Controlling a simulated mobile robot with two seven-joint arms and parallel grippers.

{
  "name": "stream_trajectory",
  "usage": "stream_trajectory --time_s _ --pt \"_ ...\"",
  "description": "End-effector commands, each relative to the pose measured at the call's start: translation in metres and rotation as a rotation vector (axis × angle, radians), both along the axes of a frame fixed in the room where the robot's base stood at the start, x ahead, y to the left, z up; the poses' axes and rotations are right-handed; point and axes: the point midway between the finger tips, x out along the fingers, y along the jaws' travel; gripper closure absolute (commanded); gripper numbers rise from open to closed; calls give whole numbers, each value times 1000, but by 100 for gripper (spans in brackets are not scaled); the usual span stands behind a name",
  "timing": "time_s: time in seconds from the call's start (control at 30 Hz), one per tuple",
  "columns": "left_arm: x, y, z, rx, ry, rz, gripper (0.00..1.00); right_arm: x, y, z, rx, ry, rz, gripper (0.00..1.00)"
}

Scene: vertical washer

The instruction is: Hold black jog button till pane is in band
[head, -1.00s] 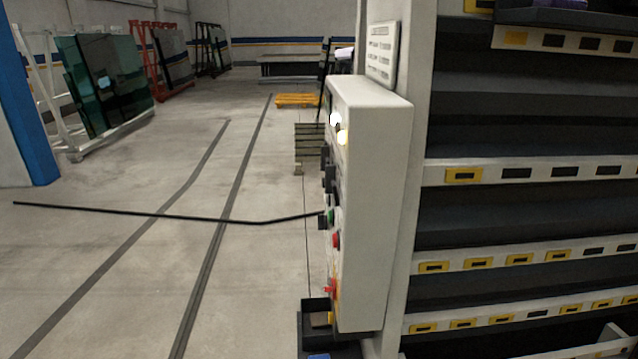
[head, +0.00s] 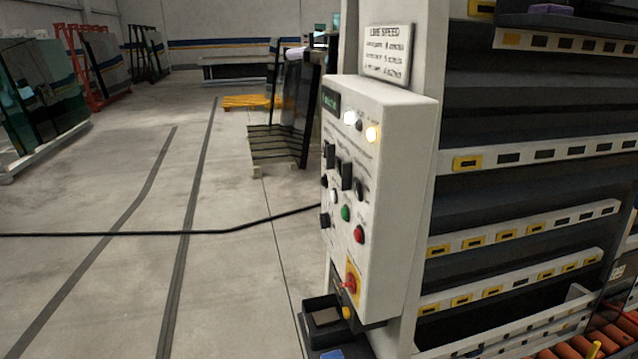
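The pale control box (head: 395,150) is mounted on the side of the machine, and its front face shows at a steep angle. Several black controls sit on it, among them a round one at right (head: 361,190) and one low on the left edge (head: 325,220). I cannot tell which is the jog button. A green button (head: 346,213) and a red button (head: 359,234) are beside them. A dark glass pane (head: 291,92) stands upright behind the box; I cannot tell whether it is the task's pane. No band is identifiable. Neither gripper is in view.
A red and yellow switch (head: 350,284) is low on the box, above a black tray (head: 318,305). A black cable (head: 170,233) crosses the open floor at left. Orange rollers (head: 610,338) are at lower right. Glass racks stand at far left.

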Motion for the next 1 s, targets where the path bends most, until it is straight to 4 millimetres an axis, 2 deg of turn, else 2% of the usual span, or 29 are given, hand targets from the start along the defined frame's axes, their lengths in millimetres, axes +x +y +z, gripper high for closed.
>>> stream_trajectory --time_s 0.27,0.37,0.4,1.0 --pt "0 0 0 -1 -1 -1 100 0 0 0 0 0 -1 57" --pt "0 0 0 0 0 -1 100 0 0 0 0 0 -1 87" --pt "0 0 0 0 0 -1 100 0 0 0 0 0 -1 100" --pt "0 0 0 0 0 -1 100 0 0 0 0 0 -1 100"
